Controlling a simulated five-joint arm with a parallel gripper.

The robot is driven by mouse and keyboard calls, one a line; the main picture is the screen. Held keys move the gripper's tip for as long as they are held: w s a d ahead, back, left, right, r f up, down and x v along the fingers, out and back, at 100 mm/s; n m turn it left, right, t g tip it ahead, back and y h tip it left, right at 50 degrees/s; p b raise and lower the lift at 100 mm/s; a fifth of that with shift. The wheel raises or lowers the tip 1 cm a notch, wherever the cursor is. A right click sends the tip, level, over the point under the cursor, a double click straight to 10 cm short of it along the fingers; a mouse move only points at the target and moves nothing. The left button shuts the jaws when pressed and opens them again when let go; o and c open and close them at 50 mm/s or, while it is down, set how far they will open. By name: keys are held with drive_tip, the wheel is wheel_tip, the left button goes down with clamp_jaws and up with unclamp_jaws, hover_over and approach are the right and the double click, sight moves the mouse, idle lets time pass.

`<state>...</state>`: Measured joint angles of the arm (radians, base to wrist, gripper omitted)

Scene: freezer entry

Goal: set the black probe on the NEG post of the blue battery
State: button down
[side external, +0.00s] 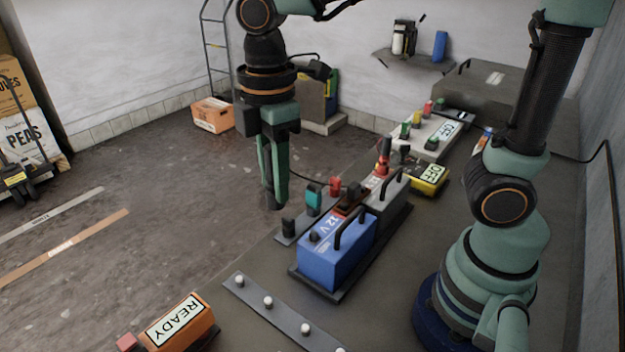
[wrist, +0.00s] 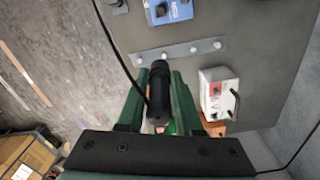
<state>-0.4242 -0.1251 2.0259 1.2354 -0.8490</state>
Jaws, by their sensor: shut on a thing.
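The blue battery (side external: 325,262), marked 12 V, stands on a dark tray on the bench in the side view. A dark post (side external: 315,236) shows on its near top corner; I cannot read its polarity mark. A corner of the battery also shows at the top of the wrist view (wrist: 180,11). My gripper (side external: 273,190) hangs to the left of the battery, apart from it, pointing down. Its green fingers are shut on the black probe (wrist: 160,85), which shows between them in the wrist view with a thin black cable beside it. In the side view only a dark tip shows below the fingers.
A grey rail with several white pegs (side external: 268,301) lies in front of the battery. An orange READY box (side external: 180,325) is nearer.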

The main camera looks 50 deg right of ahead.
sight(314, 231)
drive_tip(key=d+f+m, duration=0.1)
drive_tip(key=d, duration=0.1)
drive_tip(key=s+d+f, duration=0.1)
drive_tip(key=d+f, duration=0.1)
drive_tip(key=d+f+m, duration=0.1)
drive_tip(key=d+f, duration=0.1)
drive_tip(key=d, duration=0.1)
drive_tip(key=shift+s+f+m, duration=0.1)
drive_tip(key=shift+s+m, duration=0.2)
drive_tip(key=shift+s, duration=0.05)
drive_tip(key=shift+f, duration=0.1)
drive_tip(key=shift+f, duration=1.85)
drive_tip(key=shift+f, duration=1.4)
drive_tip(key=c, duration=0.5)
unclamp_jaws()
